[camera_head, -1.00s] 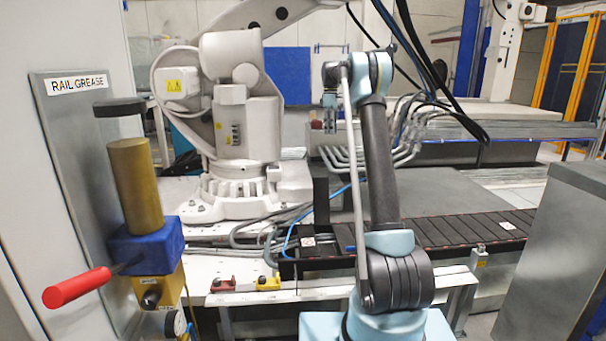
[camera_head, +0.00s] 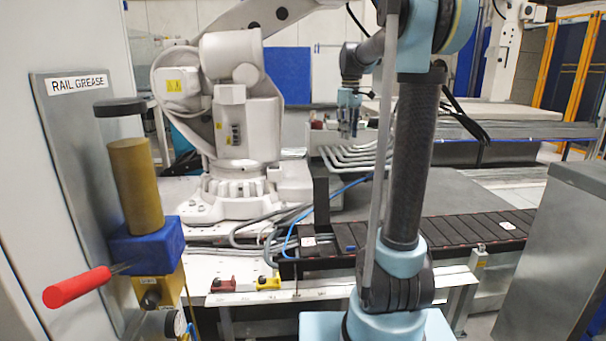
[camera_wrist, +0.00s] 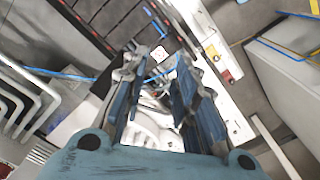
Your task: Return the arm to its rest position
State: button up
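My arm (camera_head: 407,160) rises in the front centre of the head view, with its upper joint at the top edge. My forearm reaches away from me and my gripper (camera_head: 347,130) hangs down beyond the column, over the back part of the platform near bent grey pipes. In the wrist view my gripper (camera_wrist: 158,88) shows two blue fingers standing apart, with nothing between them but the scene below. The gripper is open and empty.
A large white industrial robot (camera_head: 235,130) stands behind at left. A black cable chain (camera_head: 450,232) crosses the middle. A rail grease pump with a red handle (camera_head: 77,288) is close at left. A grey cabinet (camera_head: 560,250) stands at right. Red and yellow small parts (camera_head: 268,283) lie on the white rail.

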jog(key=s+f+m, duration=0.2)
jog(key=s+f, duration=0.6)
jog(key=s, duration=0.4)
jog(key=s+d+f+m+t, duration=0.1)
jog(key=s+f+m, duration=0.2)
jog(key=s+f, duration=0.5)
jog(key=s+d+f+m+t, duration=0.1)
jog(key=s+f+m, duration=0.2)
jog(key=s+f, duration=0.6)
jog(key=s, duration=0.7)
jog(key=shift+s+d, duration=0.15)
jog(key=shift+d, duration=0.1)
jog(key=shift+f, duration=0.15)
jog(key=shift+w+f, duration=0.15)
jog(key=shift+w, duration=0.25)
